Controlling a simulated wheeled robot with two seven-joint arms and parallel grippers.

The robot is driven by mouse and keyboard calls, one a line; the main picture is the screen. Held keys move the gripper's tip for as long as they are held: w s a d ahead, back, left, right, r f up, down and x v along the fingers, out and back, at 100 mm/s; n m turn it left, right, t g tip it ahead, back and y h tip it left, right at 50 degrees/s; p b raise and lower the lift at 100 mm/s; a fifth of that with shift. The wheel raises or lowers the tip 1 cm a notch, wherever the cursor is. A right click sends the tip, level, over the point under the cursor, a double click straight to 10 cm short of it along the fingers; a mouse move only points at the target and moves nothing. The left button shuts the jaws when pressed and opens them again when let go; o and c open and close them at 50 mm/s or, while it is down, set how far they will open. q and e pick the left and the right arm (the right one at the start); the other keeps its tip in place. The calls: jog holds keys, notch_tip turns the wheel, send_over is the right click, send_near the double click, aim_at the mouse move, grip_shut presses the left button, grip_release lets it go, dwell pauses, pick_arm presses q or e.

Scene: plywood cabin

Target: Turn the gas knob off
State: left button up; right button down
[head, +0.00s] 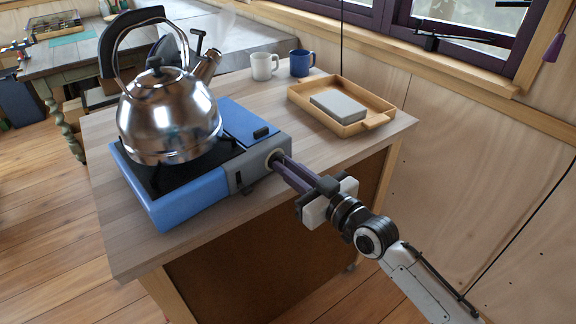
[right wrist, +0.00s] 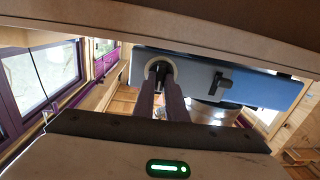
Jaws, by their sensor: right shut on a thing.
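The gas knob (right wrist: 158,67) is a dark grip in a pale round dial on the grey front panel of the blue camping stove (head: 178,206). My right gripper (head: 277,159) reaches in from the right and is shut on the knob, its dark fingers on either side. In the right wrist view the fingers (right wrist: 160,78) hide part of the knob, so its exact angle is hard to tell. A shiny steel kettle (head: 168,122) sits on the burner. No flame is visible under it. My left gripper is not in view.
The stove stands on a wooden table (head: 130,262). A dark lever (right wrist: 222,80) is beside the knob on the panel. A white mug (head: 264,66), a blue mug (head: 301,63) and a wooden tray (head: 299,95) holding a grey block (head: 338,105) stand behind.

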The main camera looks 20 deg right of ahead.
jog(key=c, duration=1.7)
grip_release()
jog(key=shift+s+a, duration=0.1)
jog(key=shift+a, duration=0.3)
jog(key=shift+d, duration=0.1)
jog(key=shift+d+f, duration=0.1)
jog(key=v, duration=0.7)
jog(key=shift+d, duration=0.1)
jog(key=s+f+m+g+h, duration=0.1)
jog(key=s+f+g, duration=0.1)
jog(key=s+f, duration=0.6)
jog(key=s+f+m+g+h, duration=0.1)
jog(key=s+f+g+h, duration=0.1)
jog(key=s+f, duration=0.6)
jog(key=s+f+m+g+h, duration=0.1)
jog(key=s+f+g, duration=0.2)
jog(key=s+f, duration=0.4)
jog(key=shift+s+a+f+g+h, duration=0.1)
jog(key=shift+s+f+g+h, duration=0.05)
jog(key=shift+f, duration=0.8)
jog(key=shift+s+a+f+g+h, duration=0.1)
jog(key=shift+f, duration=0.85)
jog(key=shift+s+a+f+g+h, duration=0.1)
jog(key=shift+s+f+g+h, duration=0.05)
jog(key=shift+f, duration=0.8)
